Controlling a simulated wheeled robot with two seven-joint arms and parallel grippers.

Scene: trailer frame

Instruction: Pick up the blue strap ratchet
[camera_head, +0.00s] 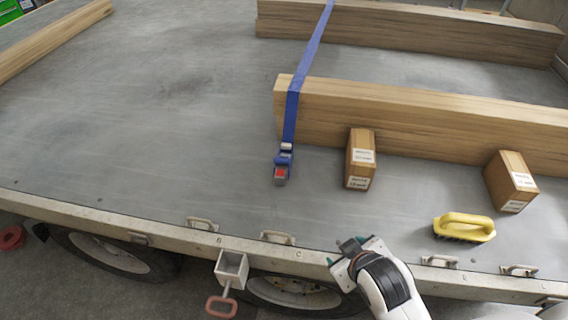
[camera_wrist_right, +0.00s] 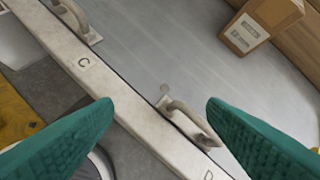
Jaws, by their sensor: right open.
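The blue strap ratchet (camera_head: 283,158) lies on the grey trailer bed at the lower end of a blue strap (camera_head: 304,70). It has a red and grey end. The strap runs up over the wooden beams. My right gripper (camera_head: 345,255) is over the trailer's front edge, below and to the right of the ratchet and apart from it. In the wrist view its two green fingers (camera_wrist_right: 160,115) are wide apart with nothing between them. The ratchet does not show in the wrist view. My left gripper is not in view.
A yellow brush (camera_head: 464,227) lies near the edge at right. Metal handles (camera_head: 278,238) line the trailer's edge. The bed left of the ratchet is clear.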

